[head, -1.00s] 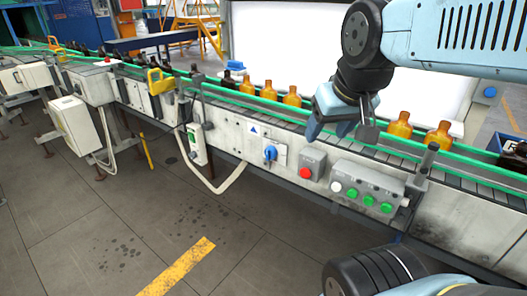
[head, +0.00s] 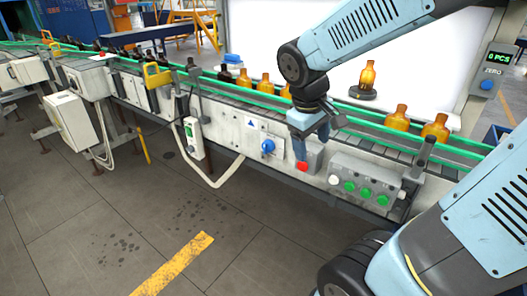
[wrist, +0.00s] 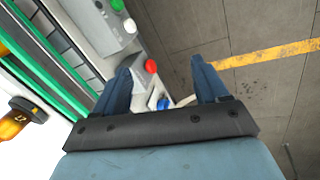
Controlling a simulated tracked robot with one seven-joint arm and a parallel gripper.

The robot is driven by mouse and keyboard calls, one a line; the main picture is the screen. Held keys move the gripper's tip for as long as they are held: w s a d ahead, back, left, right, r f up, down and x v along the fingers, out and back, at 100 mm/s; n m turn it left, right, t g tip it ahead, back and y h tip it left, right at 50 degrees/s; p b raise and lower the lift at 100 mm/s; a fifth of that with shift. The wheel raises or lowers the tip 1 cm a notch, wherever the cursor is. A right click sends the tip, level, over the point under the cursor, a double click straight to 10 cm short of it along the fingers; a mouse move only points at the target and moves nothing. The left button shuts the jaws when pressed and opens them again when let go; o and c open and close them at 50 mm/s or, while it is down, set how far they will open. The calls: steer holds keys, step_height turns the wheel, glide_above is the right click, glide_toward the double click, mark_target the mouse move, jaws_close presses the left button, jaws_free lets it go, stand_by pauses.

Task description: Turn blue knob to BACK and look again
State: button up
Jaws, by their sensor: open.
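The blue knob (head: 268,146) sits on a white plate on the conveyor's front side; its markings are too small to read. In the wrist view the blue knob (wrist: 164,104) shows low between the fingers, partly cut off by the gripper body. My gripper (head: 309,148) is open and empty, pointing down in front of the conveyor, right of the knob and apart from it in the head view. In the wrist view my gripper (wrist: 161,68) has its two blue fingers spread, with the red button (wrist: 150,66) near the left finger.
The red button (head: 302,167) and a grey box (head: 365,180) with green and white buttons are close to my gripper. Amber bottles (head: 397,118) stand on the conveyor; one amber bottle (head: 367,76) stands on a dark disc behind. A display (head: 498,58) reads 0 PCS.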

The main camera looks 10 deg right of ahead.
steer(key=w+a+f+n+g+h, duration=0.1)
steer(key=w+f+n+h, duration=0.4)
steer(key=f, duration=0.3)
steer(key=n+t+h, duration=0.5)
steer(key=n+t, duration=0.7)
steer(key=n, duration=0.7)
glide_toward(264, 150)
steer(key=x, duration=0.9)
steer(key=shift+r, duration=0.1)
steer(key=shift+c, duration=0.2)
steer(key=c, duration=1)
